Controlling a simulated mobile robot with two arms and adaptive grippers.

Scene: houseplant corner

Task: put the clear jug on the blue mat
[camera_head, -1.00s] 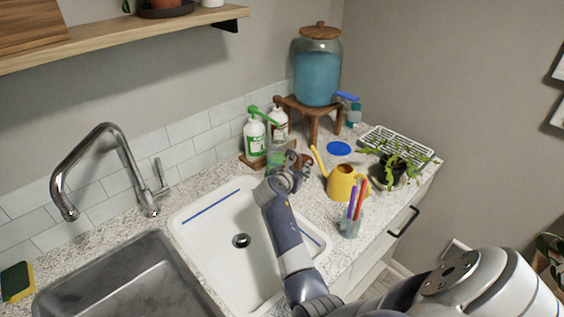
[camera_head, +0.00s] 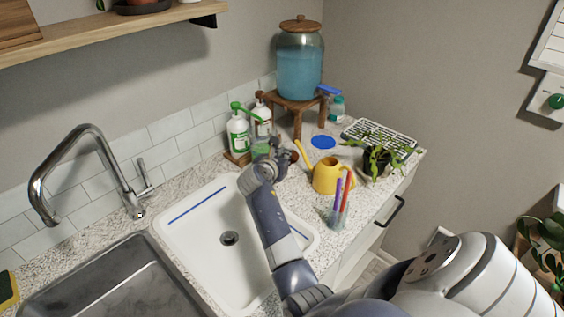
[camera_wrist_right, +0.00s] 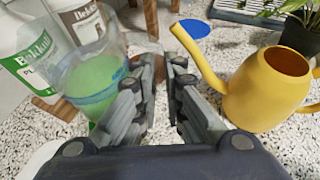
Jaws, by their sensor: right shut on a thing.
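The clear jug (camera_wrist_right: 92,78) holds green liquid and stands at the left in the wrist view. In the head view only a small green part of it (camera_head: 261,150) shows behind my right gripper (camera_head: 283,158). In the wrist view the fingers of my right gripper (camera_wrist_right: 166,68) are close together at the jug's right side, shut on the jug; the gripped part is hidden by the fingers. The round blue mat (camera_head: 323,142) lies bare on the counter, right of and beyond the jug. It also shows at the top of the wrist view (camera_wrist_right: 195,28). My left gripper is out of view.
A yellow watering can (camera_head: 328,178) stands right of my gripper, its spout leaning towards it. Two labelled bottles (camera_head: 238,135) stand behind the jug. A wooden stand (camera_head: 297,105) carries a big blue-filled dispenser. A cup of pens (camera_head: 339,212), a plant and a rack are at the right.

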